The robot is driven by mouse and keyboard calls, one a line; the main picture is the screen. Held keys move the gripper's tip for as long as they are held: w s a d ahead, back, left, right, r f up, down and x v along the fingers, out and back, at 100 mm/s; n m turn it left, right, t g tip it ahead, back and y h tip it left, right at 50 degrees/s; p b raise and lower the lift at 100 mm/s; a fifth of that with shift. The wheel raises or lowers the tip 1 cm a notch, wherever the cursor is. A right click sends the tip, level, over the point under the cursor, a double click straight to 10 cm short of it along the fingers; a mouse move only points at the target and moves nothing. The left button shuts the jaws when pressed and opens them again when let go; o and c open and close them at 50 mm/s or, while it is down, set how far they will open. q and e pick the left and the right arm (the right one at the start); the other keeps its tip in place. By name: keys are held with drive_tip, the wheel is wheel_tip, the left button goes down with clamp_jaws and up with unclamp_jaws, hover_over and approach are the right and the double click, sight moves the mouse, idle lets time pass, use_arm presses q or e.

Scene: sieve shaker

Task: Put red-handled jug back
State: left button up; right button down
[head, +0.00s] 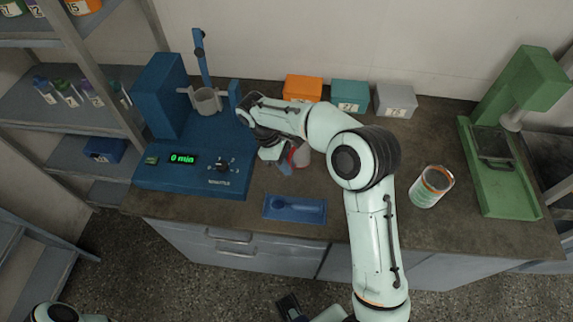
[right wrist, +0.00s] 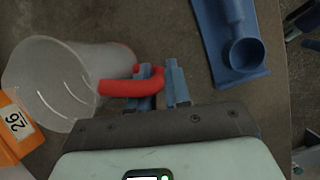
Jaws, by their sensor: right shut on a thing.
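The red-handled jug (head: 302,156) is a translucent pale vessel on or just above the dark worktop, right of the blue sieve shaker. In the right wrist view, the jug (right wrist: 62,82) lies at the left, its red handle (right wrist: 125,86) reaching between the blue fingers. My right gripper (right wrist: 163,85) is shut on the handle. In the head view, the right gripper (head: 284,162) is partly hidden by its own arm. I cannot tell if the jug touches the worktop.
Behind are orange (head: 303,88), teal (head: 350,95) and grey (head: 396,101) bins. A blue scoop tray (head: 295,208) lies in front. A can (head: 432,187) and green press (head: 500,140) stand right.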

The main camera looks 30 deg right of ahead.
drive_tip(key=shift+f, duration=0.2)
drive_tip(key=shift+f, duration=0.15)
drive_tip(key=c, duration=1.1)
unclamp_jaws()
use_arm(q)
drive_tip(key=r+p, duration=0.1)
drive_tip(key=w+r+p, duration=0.1)
drive_tip(key=r, duration=0.1)
drive_tip(key=shift+w+p, duration=0.1)
drive_tip(key=shift+p, duration=0.3)
use_arm(e)
drive_tip(key=v, duration=1.2)
